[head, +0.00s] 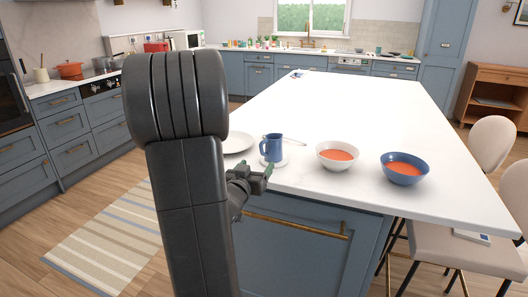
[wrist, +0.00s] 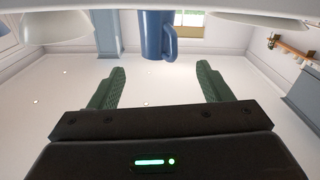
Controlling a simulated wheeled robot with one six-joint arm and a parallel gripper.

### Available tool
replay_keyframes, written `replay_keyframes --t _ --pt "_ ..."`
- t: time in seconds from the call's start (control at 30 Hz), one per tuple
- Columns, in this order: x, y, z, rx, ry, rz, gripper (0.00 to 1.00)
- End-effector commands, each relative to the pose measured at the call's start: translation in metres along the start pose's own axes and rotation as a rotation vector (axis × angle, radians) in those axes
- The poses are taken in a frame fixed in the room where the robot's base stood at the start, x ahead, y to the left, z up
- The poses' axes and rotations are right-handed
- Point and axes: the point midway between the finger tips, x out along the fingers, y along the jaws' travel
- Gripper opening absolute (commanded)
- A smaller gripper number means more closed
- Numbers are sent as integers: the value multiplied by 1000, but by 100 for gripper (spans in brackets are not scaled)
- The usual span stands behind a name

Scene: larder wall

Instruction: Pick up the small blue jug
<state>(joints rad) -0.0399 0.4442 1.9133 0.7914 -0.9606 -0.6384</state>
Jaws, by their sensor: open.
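My gripper (head: 256,172) is just in front of the jug at the island's edge, partly hidden behind my arm. In the wrist view, which appears upside down, the jug (wrist: 153,35) is at the top centre with its handle to the right. The green fingers of my gripper (wrist: 160,78) are spread wide, with nothing between them. The jug lies beyond the fingertips, roughly centred between them.
A white bowl (head: 337,165) and a blue bowl (head: 404,181), each with red contents, stand right of the jug. A white plate (head: 238,148) lies to its left. The worktop (head: 350,110) behind is mostly clear. Chairs (head: 490,145) stand at the right.

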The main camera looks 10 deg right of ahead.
Motion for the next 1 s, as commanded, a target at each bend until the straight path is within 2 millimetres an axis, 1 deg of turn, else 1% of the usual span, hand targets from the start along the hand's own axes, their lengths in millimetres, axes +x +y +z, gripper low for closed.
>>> replay_keyframes --t 0.03,0.2,0.3,0.47,0.7,0.77,0.87,1.0 --pt "12 1 0 0 0 4 72" --pt "43 0 0 1 -1 1 72" --pt "54 0 0 1 0 0 72" --pt "64 0 -1 1 0 -2 72" --pt "99 -2 -2 1 -1 -1 72" --pt "105 -2 -3 1 0 -1 72" --pt "111 -2 -3 1 0 -2 72" --pt "111 -2 -2 1 0 -3 72"
